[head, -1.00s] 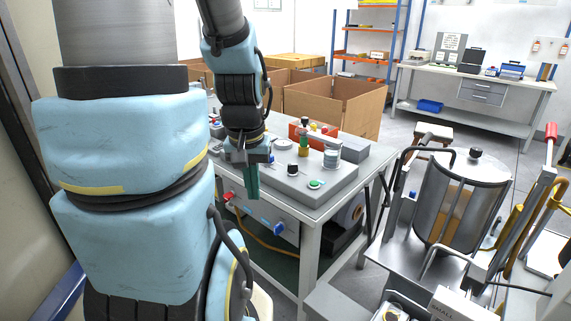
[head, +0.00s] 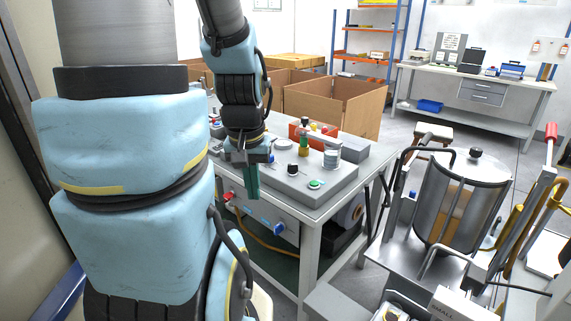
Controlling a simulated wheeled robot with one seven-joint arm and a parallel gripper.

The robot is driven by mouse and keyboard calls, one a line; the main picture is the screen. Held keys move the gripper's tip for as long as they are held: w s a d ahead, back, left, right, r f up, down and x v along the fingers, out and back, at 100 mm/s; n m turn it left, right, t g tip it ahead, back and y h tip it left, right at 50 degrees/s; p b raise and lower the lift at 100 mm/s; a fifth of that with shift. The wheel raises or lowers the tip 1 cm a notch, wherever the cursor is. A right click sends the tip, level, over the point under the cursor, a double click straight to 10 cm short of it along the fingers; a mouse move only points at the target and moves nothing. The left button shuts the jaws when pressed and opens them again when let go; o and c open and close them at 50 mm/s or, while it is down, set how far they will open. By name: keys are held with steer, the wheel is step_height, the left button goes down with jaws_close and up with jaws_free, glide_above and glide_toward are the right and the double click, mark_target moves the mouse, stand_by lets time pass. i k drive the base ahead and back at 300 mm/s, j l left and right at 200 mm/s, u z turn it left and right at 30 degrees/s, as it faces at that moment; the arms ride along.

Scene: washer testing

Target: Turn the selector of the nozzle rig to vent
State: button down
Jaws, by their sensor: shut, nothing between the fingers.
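The grey panel box (head: 318,198) on the metal table carries several knobs and buttons; I take it to be the nozzle rig. On its top are a black knob (head: 292,169) and a green button (head: 315,184). A blue handle (head: 279,229) and a red handle (head: 229,196) show on the front below. I cannot tell which part is the selector, nor read its marks. My gripper (head: 252,192) points down at the box's near left edge, its green fingers shut and empty. It hides part of the box; contact cannot be told.
A steel drum machine (head: 462,205) with a red-tipped lever (head: 551,131) stands at the right. Cardboard boxes (head: 330,103) stand behind the table. A yellow hose (head: 262,243) hangs under the front. Open floor (head: 400,125) shows between the table and the back workbench (head: 480,89).

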mark_target(291, 169)
steer(key=i+j, duration=0.4)
steer(key=i, duration=0.15)
steer(key=i+j, duration=0.4)
steer(key=i, duration=0.15)
